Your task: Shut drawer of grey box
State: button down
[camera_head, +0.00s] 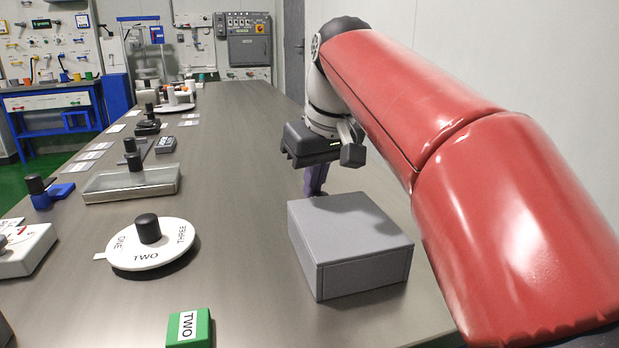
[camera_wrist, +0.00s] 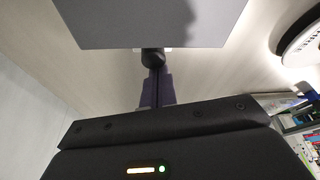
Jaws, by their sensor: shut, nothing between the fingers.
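The grey box (camera_head: 352,245) stands on the right part of the table, with a plain top and plain near faces in the head view. No pulled-out drawer shows there; its far side is hidden. In the wrist view the box (camera_wrist: 150,22) fills the top middle, and a dark round knob (camera_wrist: 153,57) shows at its edge. My gripper (camera_head: 317,190) points down just behind the box's far side, its purple fingers together and empty. In the wrist view the fingers (camera_wrist: 155,76) meet right by the knob; I cannot tell whether they touch it. How far the drawer is out is unclear.
A white dial (camera_head: 150,258) with a black knob lies left of the box. A green block (camera_head: 189,328) marked TWO sits in front. A clear-lidded tray (camera_head: 132,184) and several small items line the table's left side. The table behind the box is mostly clear.

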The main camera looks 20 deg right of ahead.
jog(key=shift+s+f, duration=0.1)
jog(key=shift+s, duration=0.5)
jog(key=p+v, duration=0.2)
jog(key=v, duration=0.6)
